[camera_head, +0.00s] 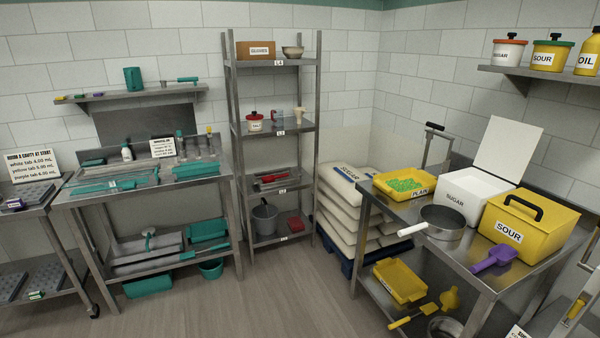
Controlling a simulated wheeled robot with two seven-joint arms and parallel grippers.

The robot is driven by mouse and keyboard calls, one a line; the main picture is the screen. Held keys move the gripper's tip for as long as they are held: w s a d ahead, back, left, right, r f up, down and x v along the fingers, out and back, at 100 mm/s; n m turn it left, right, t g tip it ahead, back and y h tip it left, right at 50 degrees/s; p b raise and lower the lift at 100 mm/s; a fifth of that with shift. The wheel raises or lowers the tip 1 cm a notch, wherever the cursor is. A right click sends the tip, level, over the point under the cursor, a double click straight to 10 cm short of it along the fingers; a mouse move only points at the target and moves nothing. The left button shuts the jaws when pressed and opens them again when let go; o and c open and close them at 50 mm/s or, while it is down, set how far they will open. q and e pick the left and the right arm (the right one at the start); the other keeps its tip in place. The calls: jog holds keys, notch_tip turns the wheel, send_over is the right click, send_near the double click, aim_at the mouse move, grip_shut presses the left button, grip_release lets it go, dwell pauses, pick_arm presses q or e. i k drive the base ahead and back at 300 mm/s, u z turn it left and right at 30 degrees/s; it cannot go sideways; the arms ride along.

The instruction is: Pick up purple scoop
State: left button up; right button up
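The purple scoop (495,258) lies on the steel table (462,262) at the right, near its front edge. It is in front of the yellow box labelled SOUR (528,225) and right of a pan with a white handle (440,226). Its handle points to the lower left and its bowl to the upper right. The whole scoop seems visible. Neither of my grippers shows in the head view.
A white SUGAR box (465,197) with its lid up and a yellow PLAIN tray (392,194) of green pieces stand behind the pan. Sacks (345,200) are stacked left of the table. The floor (250,310) in front is clear.

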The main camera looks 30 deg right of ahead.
aim_at(501, 254)
jog(key=z, duration=0.1)
jog(key=i, duration=1.85)
jog(key=z, duration=1.05)
jog(key=i, duration=0.95)
jog(key=z, duration=1.6)
jog(key=i, duration=0.6)
jog(key=z, duration=0.4)
